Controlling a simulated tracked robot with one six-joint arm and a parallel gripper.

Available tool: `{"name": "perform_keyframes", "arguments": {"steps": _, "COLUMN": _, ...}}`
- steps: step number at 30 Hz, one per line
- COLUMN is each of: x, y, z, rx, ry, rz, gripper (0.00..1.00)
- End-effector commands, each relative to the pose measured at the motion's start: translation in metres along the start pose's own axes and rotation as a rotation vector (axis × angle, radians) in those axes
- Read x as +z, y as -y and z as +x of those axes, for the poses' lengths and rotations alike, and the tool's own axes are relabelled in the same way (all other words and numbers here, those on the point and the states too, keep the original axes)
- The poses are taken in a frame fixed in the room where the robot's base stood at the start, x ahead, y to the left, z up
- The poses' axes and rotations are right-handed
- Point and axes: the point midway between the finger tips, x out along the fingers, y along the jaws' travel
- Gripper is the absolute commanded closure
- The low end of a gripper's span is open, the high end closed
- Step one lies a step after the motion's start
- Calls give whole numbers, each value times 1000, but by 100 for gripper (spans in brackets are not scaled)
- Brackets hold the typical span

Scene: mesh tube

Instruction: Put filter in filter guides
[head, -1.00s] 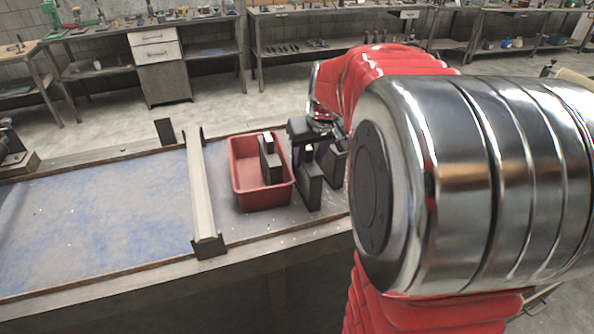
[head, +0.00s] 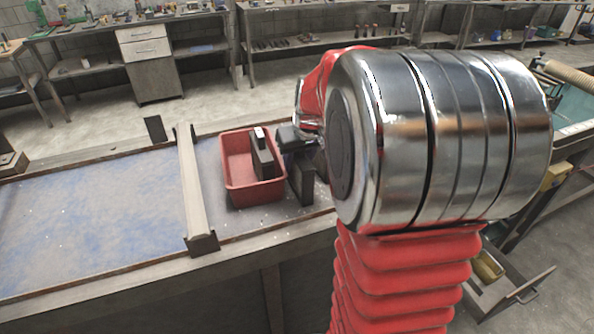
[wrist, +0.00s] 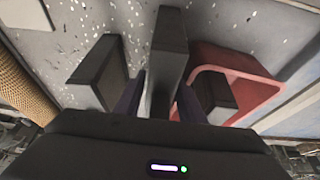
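Several dark upright blocks that look like filters show. One block (head: 262,152) stands in the red tray (head: 282,187), and it also shows in the wrist view (wrist: 213,95). Another block (head: 301,183) stands on the table right of the tray. In the wrist view a middle block (wrist: 168,50) lies between the two purple-dark fingers of my gripper (wrist: 162,85), with a narrow gap at its left side. A third block (wrist: 98,75) stands left of the fingers. In the head view my gripper (head: 297,140) is at the block beside the tray. I cannot make out the filter guides.
A long pale bar (head: 192,185) with dark end brackets crosses the table left of the tray. The blue-stained tabletop (head: 90,215) beyond it is clear. A tan ribbed tube (head: 573,78) shows at the far right. Workbenches line the back.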

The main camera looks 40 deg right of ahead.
Motion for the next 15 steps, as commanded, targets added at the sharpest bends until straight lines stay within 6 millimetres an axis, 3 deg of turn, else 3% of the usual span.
{"name": "perform_keyframes", "arguments": {"steps": 11, "x": 0, "y": 0, "z": 0, "rx": 0, "ry": 0, "rz": 1, "gripper": 64}}
{"name": "perform_keyframes", "arguments": {"steps": 15, "x": 0, "y": 0, "z": 0, "rx": 0, "ry": 0, "rz": 1, "gripper": 73}}
